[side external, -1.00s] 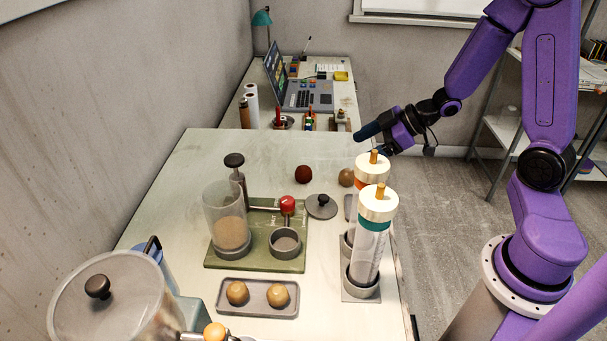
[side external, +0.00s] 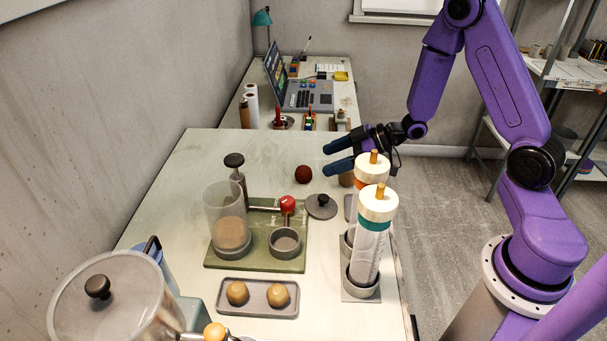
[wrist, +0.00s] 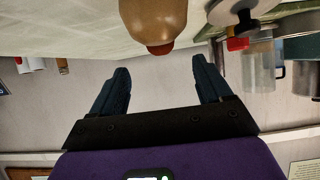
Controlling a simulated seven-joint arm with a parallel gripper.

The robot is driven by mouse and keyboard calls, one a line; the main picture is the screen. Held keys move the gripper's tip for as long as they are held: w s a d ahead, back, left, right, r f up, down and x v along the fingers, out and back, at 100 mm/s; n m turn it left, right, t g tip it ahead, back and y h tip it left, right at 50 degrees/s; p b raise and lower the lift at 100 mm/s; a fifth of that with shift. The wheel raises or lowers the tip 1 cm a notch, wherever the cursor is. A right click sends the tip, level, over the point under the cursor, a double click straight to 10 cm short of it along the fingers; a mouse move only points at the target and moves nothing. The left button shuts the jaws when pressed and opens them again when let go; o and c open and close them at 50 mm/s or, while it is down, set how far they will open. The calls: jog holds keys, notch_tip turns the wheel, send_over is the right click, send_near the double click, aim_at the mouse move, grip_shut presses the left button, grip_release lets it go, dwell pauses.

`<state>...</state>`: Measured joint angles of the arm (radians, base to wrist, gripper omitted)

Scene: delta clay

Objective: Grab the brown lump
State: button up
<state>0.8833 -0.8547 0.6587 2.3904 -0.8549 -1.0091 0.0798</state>
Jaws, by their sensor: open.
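The brown lump (side external: 346,180) sits on the table near its right edge, behind the tall canisters. In the side view it is partly hidden by my gripper and the orange-banded canister (side external: 371,170). My gripper (side external: 330,157) is open and empty, above and close to the lump. In the wrist view the brown lump (wrist: 152,18) is large at the top middle, beyond the open fingertips of my gripper (wrist: 160,68). It looks apart from both fingers.
A dark red lump (side external: 303,174) lies left of the brown one; it peeks out past it in the wrist view (wrist: 160,48). A green-banded canister (side external: 374,240) stands in front. A grey lid (side external: 320,206) and a green press board (side external: 255,262) are nearby.

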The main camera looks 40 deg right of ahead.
aim_at(309, 180)
jog(key=shift+x, duration=3.55)
jog(key=shift+s, duration=0.1)
jog(key=c, duration=1.2)
